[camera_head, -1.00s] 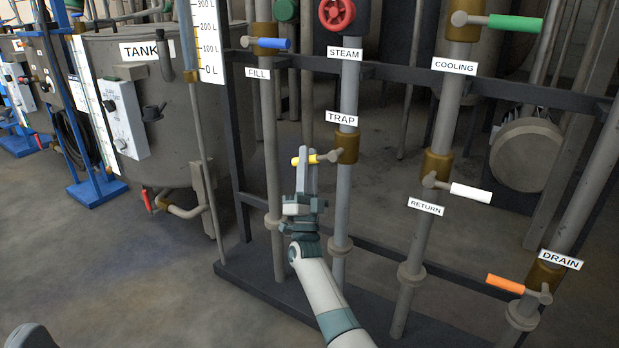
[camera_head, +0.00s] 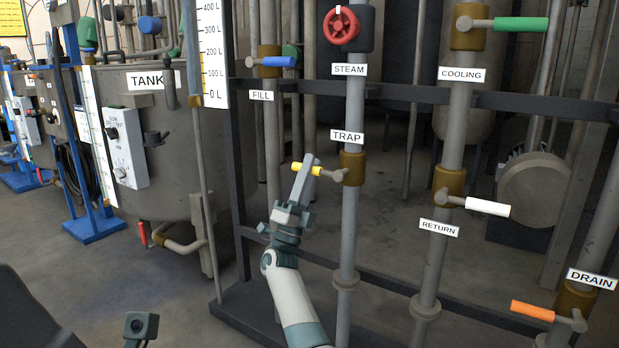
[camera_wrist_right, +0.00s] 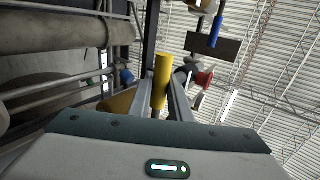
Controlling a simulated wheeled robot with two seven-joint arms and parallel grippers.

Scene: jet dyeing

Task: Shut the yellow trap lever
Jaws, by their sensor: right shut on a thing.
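The yellow trap lever (camera_head: 317,170) points left from its brass valve (camera_head: 352,168), roughly level, across the TRAP pipe. The TRAP label (camera_head: 347,137) is just above the valve. My right gripper (camera_head: 305,168) reaches up from below and is shut on the outer part of the lever. In the right wrist view the yellow handle (camera_wrist_right: 161,82) stands between my two fingers (camera_wrist_right: 176,98). The fingers hide part of the lever in the head view. My left gripper is not seen.
The blue FILL lever (camera_head: 277,61), red STEAM wheel (camera_head: 341,25), white RETURN lever (camera_head: 487,207) and orange DRAIN lever (camera_head: 532,311) are on nearby pipes. A dark frame rail (camera_head: 415,94) crosses behind. The tank (camera_head: 165,185) stands at left.

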